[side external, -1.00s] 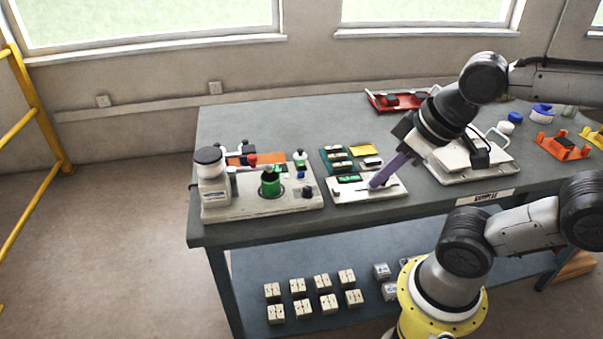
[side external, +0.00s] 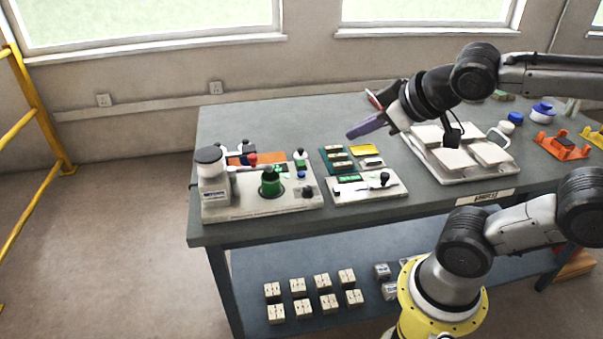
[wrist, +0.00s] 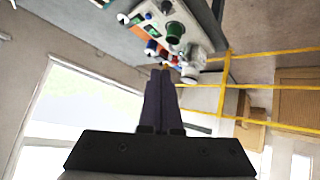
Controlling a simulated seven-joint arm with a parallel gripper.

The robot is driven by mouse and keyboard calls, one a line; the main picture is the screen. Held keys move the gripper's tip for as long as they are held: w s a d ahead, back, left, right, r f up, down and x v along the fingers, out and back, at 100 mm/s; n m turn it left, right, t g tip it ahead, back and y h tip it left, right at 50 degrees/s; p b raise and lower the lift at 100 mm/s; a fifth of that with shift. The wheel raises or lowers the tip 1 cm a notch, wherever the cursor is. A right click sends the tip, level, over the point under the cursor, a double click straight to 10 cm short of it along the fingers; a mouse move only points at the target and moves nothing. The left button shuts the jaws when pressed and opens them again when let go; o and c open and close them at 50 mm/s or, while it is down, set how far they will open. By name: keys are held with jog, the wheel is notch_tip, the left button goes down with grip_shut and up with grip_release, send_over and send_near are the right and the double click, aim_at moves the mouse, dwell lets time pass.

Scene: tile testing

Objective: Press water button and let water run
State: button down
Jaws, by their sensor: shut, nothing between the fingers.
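The water station (side external: 240,205) stands at the left front of the bench, with a grey cylindrical tank (side external: 210,170) at its left end. A green cup (side external: 270,182) sits on it, with a small blue button (side external: 301,175) and a dark knob (side external: 308,191) to the right. I cannot tell which of these is the water button. The green cup also shows at the top of the wrist view (wrist: 174,31). My gripper (side external: 350,133) is shut and empty, its purple fingers raised above the bench, pointing left, apart from the station. No running water is visible.
A small panel (side external: 372,195) with a lever stands right of the station. Green and yellow pieces (side external: 340,160) lie behind it. A white tray with tiles (side external: 445,177) is further right. The bench behind the station (side external: 270,115) is clear.

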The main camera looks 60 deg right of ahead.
jog(key=w+d+r+n+t+h, duration=0.1)
jog(key=w+d+r+n+t, duration=0.25)
jog(key=w, duration=0.45)
jog(key=n+g+y, duration=0.3)
jog(key=n+g, duration=0.1)
send_over(301, 175)
jog(key=s+d, duration=0.1)
notch_tip(301, 175, down, 14)
jog(key=shift+f+t, duration=0.2)
jog(key=shift+t, duration=0.05)
jog(key=shift+f, duration=0.1)
jog(key=shift+f, duration=4.3)
jog(key=shift+f, duration=0.1)
jog(key=shift+f, duration=0.3)
